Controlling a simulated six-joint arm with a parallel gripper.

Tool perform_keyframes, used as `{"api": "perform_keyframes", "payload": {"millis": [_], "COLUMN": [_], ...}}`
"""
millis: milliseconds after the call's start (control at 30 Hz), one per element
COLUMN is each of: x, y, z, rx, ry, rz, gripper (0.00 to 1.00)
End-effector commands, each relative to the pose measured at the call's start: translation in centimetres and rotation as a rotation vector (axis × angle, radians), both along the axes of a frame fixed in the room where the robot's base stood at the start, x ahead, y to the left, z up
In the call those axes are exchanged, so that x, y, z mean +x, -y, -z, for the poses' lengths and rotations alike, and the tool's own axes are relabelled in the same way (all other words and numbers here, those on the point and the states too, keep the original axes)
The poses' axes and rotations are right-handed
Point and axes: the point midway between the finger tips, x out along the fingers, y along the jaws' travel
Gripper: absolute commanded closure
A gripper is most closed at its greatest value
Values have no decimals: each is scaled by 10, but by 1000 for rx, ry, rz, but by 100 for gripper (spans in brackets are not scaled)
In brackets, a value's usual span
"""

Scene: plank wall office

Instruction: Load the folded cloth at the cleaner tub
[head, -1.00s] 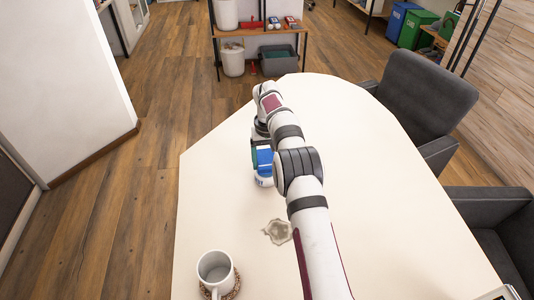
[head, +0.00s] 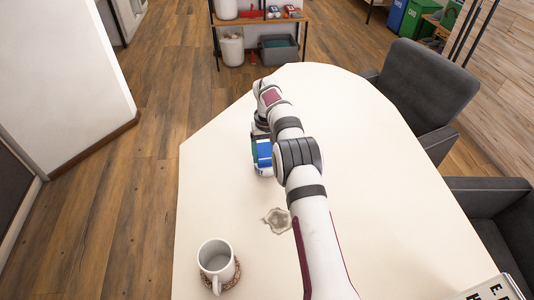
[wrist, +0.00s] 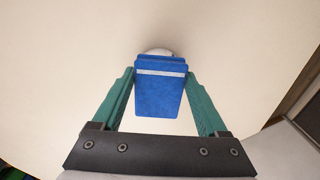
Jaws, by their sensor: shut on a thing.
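The folded cloth (wrist: 159,95) is blue with a pale stripe near its far end. My gripper (wrist: 160,85) is shut on it, with one green finger on each side. In the head view the cloth (head: 264,152) shows beside my wrist, over the left part of the table. The cleaner tub (head: 263,172) is a white shape directly below the cloth, mostly hidden by it. In the wrist view only a pale rim of the tub (wrist: 158,51) shows beyond the cloth's far edge. I cannot tell whether cloth and tub touch.
A white mug (head: 216,262) stands on a coaster at the near left. A lettered sign (head: 492,290) is at the near right corner. Dark chairs (head: 420,95) line the right side.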

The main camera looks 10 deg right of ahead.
Motion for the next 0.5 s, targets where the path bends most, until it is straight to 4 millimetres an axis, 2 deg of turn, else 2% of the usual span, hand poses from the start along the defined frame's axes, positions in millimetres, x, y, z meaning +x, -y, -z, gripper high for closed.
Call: {"api": "perform_keyframes", "payload": {"millis": [500], "x": [0], "y": [0], "z": [6], "rx": [1], "ry": [-1], "rz": [1], "gripper": [68]}}
